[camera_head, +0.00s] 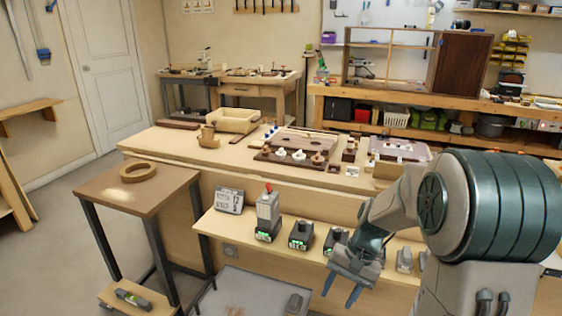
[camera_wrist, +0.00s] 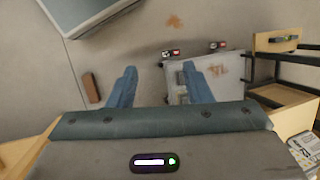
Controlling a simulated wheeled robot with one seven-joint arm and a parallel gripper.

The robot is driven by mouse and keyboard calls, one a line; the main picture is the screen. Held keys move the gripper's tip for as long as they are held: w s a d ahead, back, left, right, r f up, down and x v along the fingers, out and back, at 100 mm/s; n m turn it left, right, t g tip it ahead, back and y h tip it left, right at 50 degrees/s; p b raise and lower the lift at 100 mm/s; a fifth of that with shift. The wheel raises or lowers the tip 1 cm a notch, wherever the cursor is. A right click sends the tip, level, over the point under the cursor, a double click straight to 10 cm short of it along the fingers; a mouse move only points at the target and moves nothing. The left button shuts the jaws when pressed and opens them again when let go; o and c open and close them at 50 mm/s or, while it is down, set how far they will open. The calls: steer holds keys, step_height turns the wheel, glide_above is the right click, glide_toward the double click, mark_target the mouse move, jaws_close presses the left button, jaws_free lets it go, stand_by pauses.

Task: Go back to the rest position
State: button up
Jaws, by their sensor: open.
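My gripper (camera_head: 341,291) is at the lower right of the head view, in front of the shelf with the dark devices. Its two blue fingers are spread apart and point down. In the wrist view my gripper (camera_wrist: 160,88) shows both fingers apart with nothing between them but the floor and part of a grey platform below. It touches nothing that I can see.
A low shelf (camera_head: 215,222) holds several dark devices with green lights. The long workbench (camera_head: 150,140) behind carries wooden parts and trays. A small side table (camera_head: 100,190) stands at left with a wooden ring (camera_head: 139,172). A grey platform (camera_head: 240,295) lies low in front.

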steer(key=s+r+n+t+h+p, duration=0.2)
steer(key=s+r+p, duration=0.3)
steer(key=r, duration=0.6)
steer(key=s+d+r+n+t+h+p, duration=0.1)
steer(key=s+r+n+t+p, duration=0.1)
steer(key=s+r+p, duration=0.4)
steer(key=s+r, duration=0.3)
steer(key=r, duration=0.2)
steer(key=shift+s+d+r+t+h, duration=0.15)
steer(key=shift+s+r+t+h, duration=0.05)
steer(key=shift+r+t+h, duration=0.2)
